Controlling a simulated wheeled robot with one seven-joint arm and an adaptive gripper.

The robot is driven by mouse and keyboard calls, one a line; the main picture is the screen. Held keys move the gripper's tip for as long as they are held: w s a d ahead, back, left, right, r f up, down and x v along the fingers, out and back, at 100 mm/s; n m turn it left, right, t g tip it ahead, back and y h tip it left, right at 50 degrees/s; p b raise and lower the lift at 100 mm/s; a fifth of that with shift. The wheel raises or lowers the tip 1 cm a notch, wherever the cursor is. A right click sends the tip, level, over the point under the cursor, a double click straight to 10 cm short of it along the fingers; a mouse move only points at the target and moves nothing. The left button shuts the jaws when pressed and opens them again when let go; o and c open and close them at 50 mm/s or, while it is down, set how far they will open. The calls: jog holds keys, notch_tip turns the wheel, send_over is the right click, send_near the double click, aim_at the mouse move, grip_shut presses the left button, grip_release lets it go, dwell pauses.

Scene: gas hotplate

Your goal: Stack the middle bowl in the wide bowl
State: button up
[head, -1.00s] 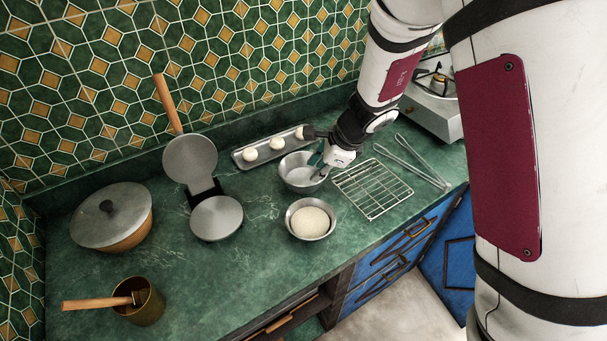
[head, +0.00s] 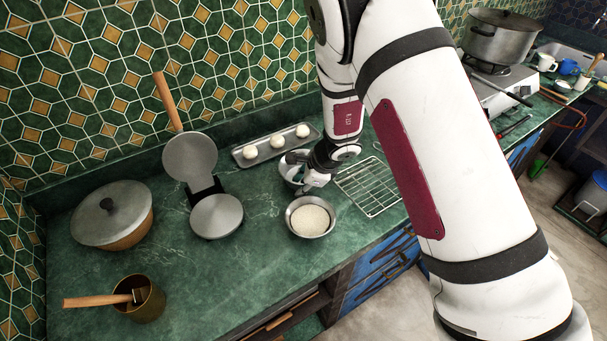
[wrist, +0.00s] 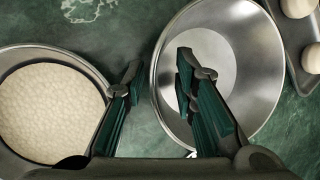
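An empty metal bowl (head: 287,170) stands on the green counter, partly hidden behind my gripper (head: 305,190) in the head view. A second metal bowl (head: 329,230), in front of it, holds a pale, grainy filling (head: 309,219). I cannot tell for sure which is the middle and which the wide bowl. In the wrist view my gripper (wrist: 160,72) is open and empty. One finger appears over the gap between the bowls, the other over the inside of the empty bowl (wrist: 240,55), so the near rim lies between them. The filled bowl (wrist: 88,80) is at left.
A tray (head: 262,155) with pale balls lies behind the bowls, a wire rack (head: 372,188) to the right. A round hinged press (head: 216,216), a lidded pot (head: 112,212) and a brass cup (head: 150,300) stand left. The counter's front middle is clear.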

jog(key=shift+c, duration=0.6)
grip_shut()
notch_tip(320, 180, up, 10)
jog(key=shift+f, duration=0.1)
jog(key=d+n, duration=0.1)
jog(key=w+d+n+g, duration=0.1)
jog(key=n, duration=0.1)
jog(key=d+n+g+y, duration=0.1)
jog(key=d+n, duration=0.1)
jog(key=shift+w+f, duration=0.15)
jog(key=shift+f, duration=0.25)
jog(key=s+d+n+g, duration=0.1)
jog(key=d+n, duration=0.3)
jog(key=d, duration=0.1)
jog(key=s+d+n+g+h, duration=0.1)
jog(key=d+n+g, duration=0.1)
jog(key=d+n, duration=0.2)
jog(key=s+d+n+g+h, duration=0.1)
jog(key=s+d+n+g, duration=0.1)
jog(key=d+n, duration=0.2)
jog(key=shift+d+f+n, duration=0.15)
jog(key=shift+d+n, duration=0.05)
jog(key=shift+d, duration=0.75)
jog(key=shift+d+f+n, duration=0.1)
jog(key=shift+d+n, duration=0.1)
jog(key=shift+d, duration=0.75)
